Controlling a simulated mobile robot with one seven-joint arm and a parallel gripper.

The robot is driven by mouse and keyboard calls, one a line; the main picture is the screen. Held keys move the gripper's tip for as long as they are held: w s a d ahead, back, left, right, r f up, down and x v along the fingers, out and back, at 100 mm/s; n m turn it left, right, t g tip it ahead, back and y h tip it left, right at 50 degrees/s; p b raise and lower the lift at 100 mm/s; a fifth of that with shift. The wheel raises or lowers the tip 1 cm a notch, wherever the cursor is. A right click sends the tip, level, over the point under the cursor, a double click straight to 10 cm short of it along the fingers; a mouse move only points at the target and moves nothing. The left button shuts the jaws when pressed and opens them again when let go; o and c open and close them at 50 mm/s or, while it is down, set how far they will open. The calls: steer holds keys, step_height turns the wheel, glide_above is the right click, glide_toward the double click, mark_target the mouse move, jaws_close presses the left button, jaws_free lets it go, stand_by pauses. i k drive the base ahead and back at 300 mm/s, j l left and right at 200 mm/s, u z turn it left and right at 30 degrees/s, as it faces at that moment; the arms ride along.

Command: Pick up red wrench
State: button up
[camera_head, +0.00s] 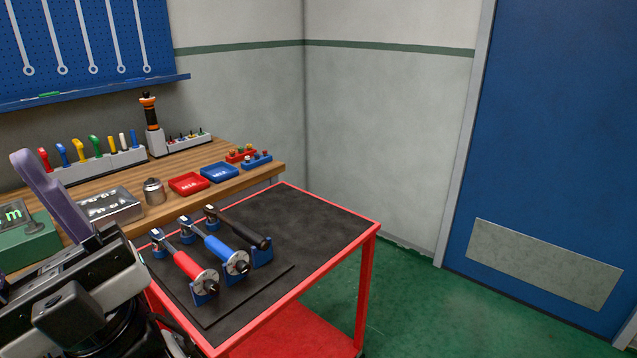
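The red wrench (188,267) has a red handle, a metal head and a round dial-like disc at its near end. It lies in blue holders on the black top of a red cart (325,217). A blue wrench (216,249) and a black wrench (240,228) lie beside it to the right in similar holders. My gripper (100,290) is partly seen among my dark arm parts at the lower left, left of the red wrench. It appears apart from the wrench.
A wooden workbench (222,182) behind the cart holds a red tray (189,183), a blue tray (220,172), a metal weight (154,191) and several coloured tools. The cart top's far right is clear. A blue door (560,150) stands at the right.

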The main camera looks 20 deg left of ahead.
mark_target(157, 236)
steer(key=u, duration=1.2)
steer(key=i+j+u, duration=0.1)
steer(key=i+u, duration=0.25)
steer(key=i, duration=0.55)
